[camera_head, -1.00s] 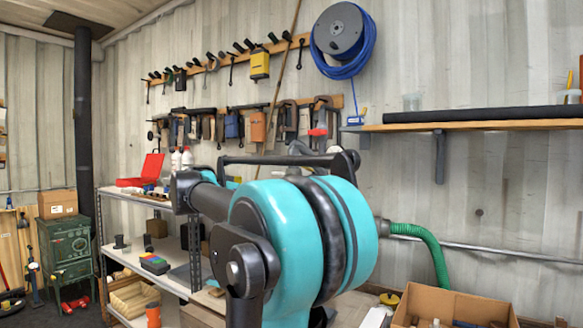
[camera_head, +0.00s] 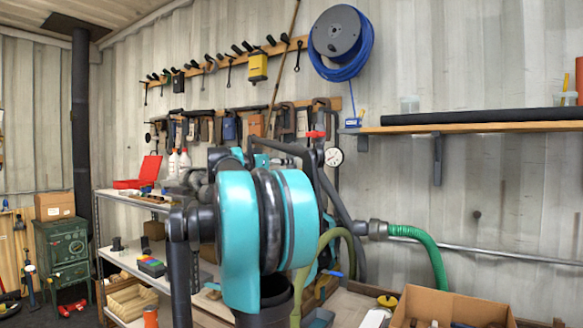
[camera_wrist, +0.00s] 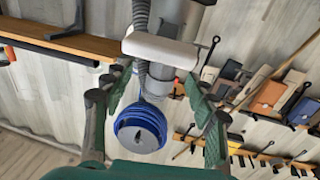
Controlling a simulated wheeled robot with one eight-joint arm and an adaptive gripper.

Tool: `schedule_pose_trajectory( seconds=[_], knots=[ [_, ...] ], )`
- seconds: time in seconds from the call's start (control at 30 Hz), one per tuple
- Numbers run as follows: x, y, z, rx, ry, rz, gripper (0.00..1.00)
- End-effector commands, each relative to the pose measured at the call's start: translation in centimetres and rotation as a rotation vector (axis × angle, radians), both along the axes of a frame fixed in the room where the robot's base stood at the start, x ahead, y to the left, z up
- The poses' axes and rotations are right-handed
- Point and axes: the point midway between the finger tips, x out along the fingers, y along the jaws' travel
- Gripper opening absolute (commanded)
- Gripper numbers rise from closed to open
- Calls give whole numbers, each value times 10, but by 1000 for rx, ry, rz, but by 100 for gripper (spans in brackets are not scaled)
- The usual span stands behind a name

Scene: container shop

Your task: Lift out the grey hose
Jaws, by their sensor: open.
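A dark grey hose (camera_head: 346,222) curves down to the right of my arm in the head view, below a pressure gauge. In the wrist view a ridged grey hose (camera_wrist: 142,14) enters at the top. It passes by a pale block (camera_wrist: 158,47) ahead of my fingers, and more ridged grey hose shows below the block. My gripper (camera_wrist: 157,80) is open, with its two green-lined fingers apart. I see nothing clamped between them, but cannot tell the exact gap to the hose. In the head view my arm hides the gripper.
An olive hose (camera_head: 325,240) and a green hose (camera_head: 432,250) are close by. The gauge (camera_head: 333,157) is right of my arm. A cardboard box (camera_head: 455,305) stands at lower right. A metal shelf (camera_head: 145,265) is at left, a wall shelf (camera_head: 480,127) at right.

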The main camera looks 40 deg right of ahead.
Motion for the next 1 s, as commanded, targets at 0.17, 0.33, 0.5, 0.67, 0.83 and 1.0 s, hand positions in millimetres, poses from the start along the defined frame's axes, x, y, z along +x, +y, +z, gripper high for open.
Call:
schedule_pose_trajectory(
  seconds=[0.17, 0.33, 0.5, 0.67, 0.83, 1.0],
  knots=[
    [2, -8, -1, 0, 0, -2, 57],
    [10, -25, -3, 0, 0, -3, 57],
    [16, -48, -3, 0, 0, -3, 57],
    [19, -53, -3, 0, 0, 0, 57],
    [19, -53, -4, 0, 0, 0, 51],
    [18, -53, -3, 0, 0, 0, 30]
  ],
)
